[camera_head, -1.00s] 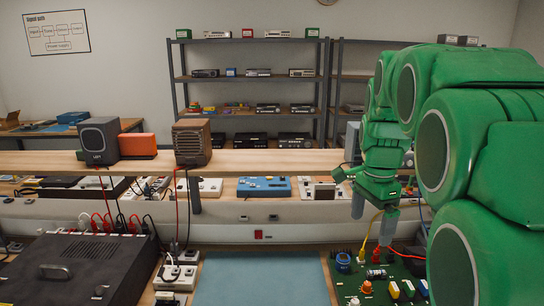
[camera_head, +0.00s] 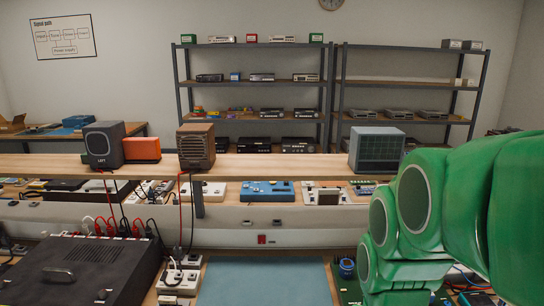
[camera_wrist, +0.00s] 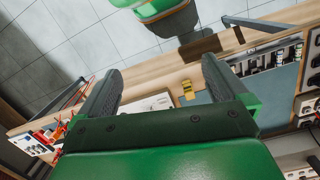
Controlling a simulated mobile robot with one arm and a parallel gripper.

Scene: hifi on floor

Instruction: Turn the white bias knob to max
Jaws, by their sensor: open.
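The white bias knob cannot be made out in either current view. The green circuit board (camera_head: 352,293) at the bench's lower right is mostly covered by my green arm in the head view, with a blue round part (camera_head: 347,266) showing at its left edge. My gripper (camera_wrist: 158,75) shows in the wrist view with its two grey fingers wide apart and nothing held between them. Beyond the fingers are the bench edge and the tiled floor. In the head view my gripper is hidden or out of frame behind the arm links.
A blue-grey mat (camera_head: 265,282) lies clear in the bench's middle. A black amplifier box (camera_head: 85,268) with cables stands at left. A wooden shelf (camera_head: 270,166) crosses behind, carrying speakers (camera_head: 196,146) and a grey screened box (camera_head: 377,150). A yellow item (camera_wrist: 187,90) shows in the wrist view.

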